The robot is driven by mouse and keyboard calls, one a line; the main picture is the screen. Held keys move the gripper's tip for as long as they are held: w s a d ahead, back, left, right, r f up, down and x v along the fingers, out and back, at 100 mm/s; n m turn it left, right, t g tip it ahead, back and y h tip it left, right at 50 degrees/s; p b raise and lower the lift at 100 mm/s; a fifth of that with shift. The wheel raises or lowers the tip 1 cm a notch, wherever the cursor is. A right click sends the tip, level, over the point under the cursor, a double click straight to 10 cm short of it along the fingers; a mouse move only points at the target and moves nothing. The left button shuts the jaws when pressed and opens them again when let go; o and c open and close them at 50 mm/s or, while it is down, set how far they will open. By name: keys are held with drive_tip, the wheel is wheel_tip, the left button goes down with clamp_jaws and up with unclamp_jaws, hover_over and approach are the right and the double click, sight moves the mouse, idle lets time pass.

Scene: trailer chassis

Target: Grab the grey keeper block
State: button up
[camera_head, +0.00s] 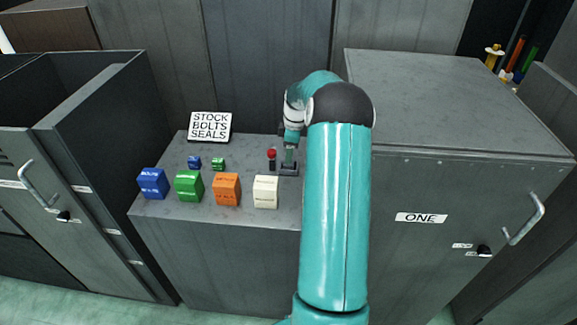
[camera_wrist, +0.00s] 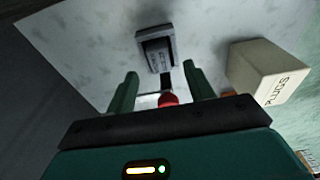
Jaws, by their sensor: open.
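The grey keeper block (camera_wrist: 157,50) lies on the pale grey worktop, just beyond my fingertips in the wrist view. My gripper (camera_wrist: 160,70) is open, its two green fingers apart with the block ahead of the gap. I cannot tell how much height separates them. In the head view my gripper (camera_head: 290,150) points down over the right part of the worktop, and a small dark grey piece (camera_head: 289,170) shows beneath it. My arm hides the area to its right.
A red-topped dark piece (camera_head: 271,159) stands close left of my gripper; its red top (camera_wrist: 168,98) shows between my fingers. A white block (camera_head: 265,192), an orange block (camera_head: 227,189) and other coloured blocks stand left. Cabinet ONE (camera_head: 450,110) rises on the right.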

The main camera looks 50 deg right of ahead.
wheel_tip(320, 180, down, 4)
drive_tip(key=shift+w+r, duration=0.1)
drive_tip(key=shift+r, duration=0.15)
drive_tip(key=c, duration=1.1)
drive_tip(key=shift+r, duration=0.1)
